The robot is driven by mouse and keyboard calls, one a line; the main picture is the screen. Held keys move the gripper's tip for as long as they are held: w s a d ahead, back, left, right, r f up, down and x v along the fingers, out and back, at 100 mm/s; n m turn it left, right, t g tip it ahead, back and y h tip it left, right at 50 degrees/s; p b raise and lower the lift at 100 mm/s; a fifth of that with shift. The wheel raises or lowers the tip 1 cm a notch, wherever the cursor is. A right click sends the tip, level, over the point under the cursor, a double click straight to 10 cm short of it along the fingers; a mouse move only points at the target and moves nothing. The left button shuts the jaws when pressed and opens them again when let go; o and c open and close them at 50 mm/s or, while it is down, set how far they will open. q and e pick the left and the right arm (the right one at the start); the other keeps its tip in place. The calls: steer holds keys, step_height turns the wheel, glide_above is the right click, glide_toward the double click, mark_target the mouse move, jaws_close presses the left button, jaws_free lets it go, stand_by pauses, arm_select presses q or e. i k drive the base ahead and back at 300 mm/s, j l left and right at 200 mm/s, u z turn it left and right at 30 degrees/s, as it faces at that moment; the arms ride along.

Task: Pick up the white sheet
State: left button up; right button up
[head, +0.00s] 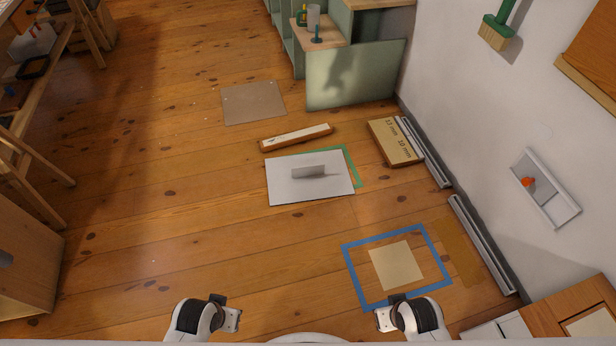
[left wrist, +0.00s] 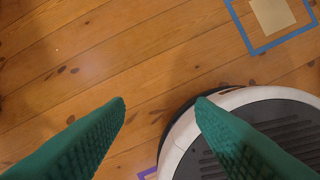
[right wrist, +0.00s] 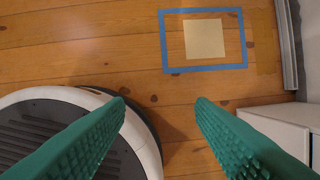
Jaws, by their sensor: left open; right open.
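The white sheet (head: 290,188) lies flat on the wooden floor in the middle of the head view. A small light grey upright piece, like a handle (head: 308,171), stands on its middle. A green outline (head: 352,166) shows on the floor past its far and right edges. My left gripper (head: 232,313) and right gripper (head: 384,315) are at the bottom of the head view, well short of the sheet. Both are open and empty; their green fingers stand apart in the left wrist view (left wrist: 160,103) and the right wrist view (right wrist: 160,103). Neither wrist view shows the sheet.
A blue taped square (head: 347,268) surrounds a beige sheet (head: 396,265) at right. A grey-brown sheet (head: 253,102) lies farther back. Floor at left centre is clear.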

mark_target(307, 177)
steer(key=i+z, duration=0.15)
steer(key=z, duration=0.25)
steer(key=i+j+z, duration=0.1)
steer(key=z, duration=0.3)
steer(key=i, duration=0.1)
